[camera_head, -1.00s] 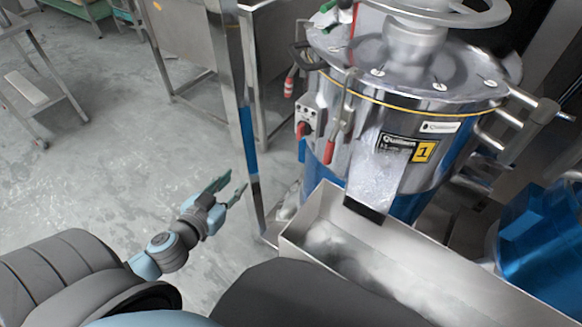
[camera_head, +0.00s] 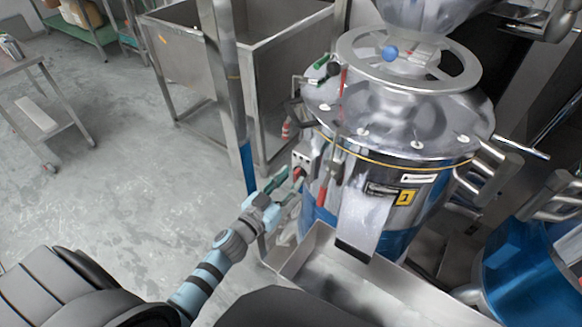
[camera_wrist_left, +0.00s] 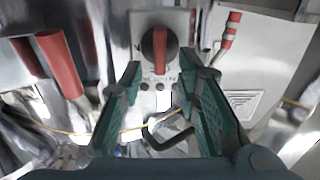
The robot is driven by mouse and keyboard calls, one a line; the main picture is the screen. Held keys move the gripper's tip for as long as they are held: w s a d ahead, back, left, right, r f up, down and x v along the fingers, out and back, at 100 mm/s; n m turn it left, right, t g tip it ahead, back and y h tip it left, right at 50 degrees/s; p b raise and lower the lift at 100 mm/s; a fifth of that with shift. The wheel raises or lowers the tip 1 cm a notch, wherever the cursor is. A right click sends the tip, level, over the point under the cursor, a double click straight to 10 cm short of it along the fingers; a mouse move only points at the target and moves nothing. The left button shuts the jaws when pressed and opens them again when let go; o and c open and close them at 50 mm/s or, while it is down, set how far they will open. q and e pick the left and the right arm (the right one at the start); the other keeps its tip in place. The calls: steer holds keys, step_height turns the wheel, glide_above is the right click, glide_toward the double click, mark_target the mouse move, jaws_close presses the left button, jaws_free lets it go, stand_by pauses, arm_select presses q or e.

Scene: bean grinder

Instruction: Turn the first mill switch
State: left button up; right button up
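The first mill (camera_head: 400,130) is a steel drum with a blue lower part and a yellow "1" label (camera_head: 405,197). Its switch, a red and black rotary knob on a pale plate (camera_head: 300,160), is partly covered by my left gripper (camera_head: 291,178) in the head view. In the left wrist view the knob (camera_wrist_left: 160,48) shows upright, its red bar vertical. My left gripper (camera_wrist_left: 161,72) is open, its green fingers pointing at the plate, one on each side below the knob. Nothing is held. Contact with the knob cannot be told. My right gripper is not in view.
A red lever handle (camera_head: 322,190) hangs right of the switch and shows large at left in the wrist view (camera_wrist_left: 60,65). A steel chute and trough (camera_head: 310,262) stand below. A metal post (camera_head: 232,90) is at left. A second blue vessel (camera_head: 535,265) stands at right.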

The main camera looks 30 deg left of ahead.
arm_select(q)
steer(key=shift+w+d+f, duration=0.1)
steer(key=shift+w+f, duration=0.05)
steer(key=shift+w, duration=0.45)
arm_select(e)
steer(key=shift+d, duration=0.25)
arm_select(q)
steer(key=shift+c, duration=0.6)
jaws_close()
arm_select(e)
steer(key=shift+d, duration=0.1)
